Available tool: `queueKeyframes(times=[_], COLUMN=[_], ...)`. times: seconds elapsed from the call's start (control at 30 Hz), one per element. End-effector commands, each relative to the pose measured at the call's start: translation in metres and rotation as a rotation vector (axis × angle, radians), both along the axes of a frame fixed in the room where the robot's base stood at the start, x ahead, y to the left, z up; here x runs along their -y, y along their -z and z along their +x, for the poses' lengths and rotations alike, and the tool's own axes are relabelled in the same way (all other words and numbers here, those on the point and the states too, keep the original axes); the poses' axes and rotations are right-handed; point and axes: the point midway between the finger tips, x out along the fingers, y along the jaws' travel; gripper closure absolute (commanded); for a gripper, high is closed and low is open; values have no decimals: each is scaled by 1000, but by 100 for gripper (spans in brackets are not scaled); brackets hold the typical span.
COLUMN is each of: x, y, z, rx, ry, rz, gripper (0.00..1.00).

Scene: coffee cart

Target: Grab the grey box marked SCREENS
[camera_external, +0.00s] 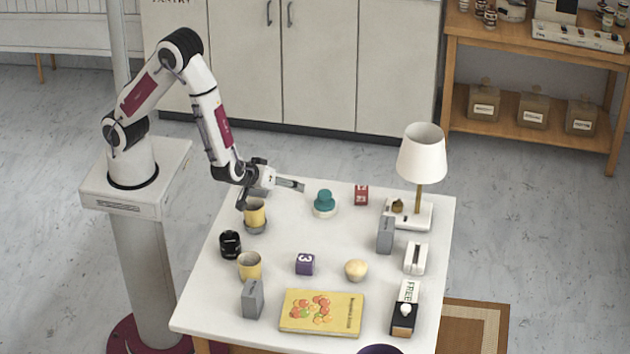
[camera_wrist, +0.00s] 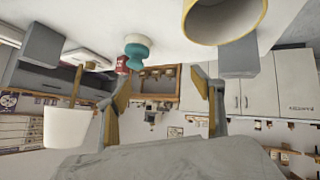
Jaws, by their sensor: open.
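Three grey boxes are in view, and I cannot read SCREENS on any of them. One grey box (camera_external: 385,236) stands upright at the right by the lamp; it shows at upper left in the wrist view (camera_wrist: 42,44). A second grey box (camera_external: 253,299) stands at the table's front left. A third grey box (camera_external: 265,177) is at the back edge, partly hidden by my gripper; it appears behind the yellow cup in the wrist view (camera_wrist: 238,62). My gripper (camera_external: 272,196) is open and empty, just above the yellow cup (camera_external: 255,213); its fingers also show in the wrist view (camera_wrist: 160,78).
A teal-topped object (camera_external: 324,202) and red block (camera_external: 361,194) stand right of my gripper. A white lamp (camera_external: 421,153) rises at back right. A black object (camera_external: 230,244), second yellow cup (camera_external: 249,267), purple block (camera_external: 305,264) and yellow book (camera_external: 321,312) occupy the front.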

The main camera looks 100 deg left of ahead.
Motion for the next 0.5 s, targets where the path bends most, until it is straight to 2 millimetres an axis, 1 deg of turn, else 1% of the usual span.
queueKeyframes(times=[0.03,0.2,0.4,0.5], x=[-5,-24,-39,-43], y=[8,22,28,28], z=[-9,-43,-82,-95], rx=[-21,-83,-151,-175], ry=[-30,-146,-255,-290], rz=[33,156,295,344], gripper=[33,33,33,33])
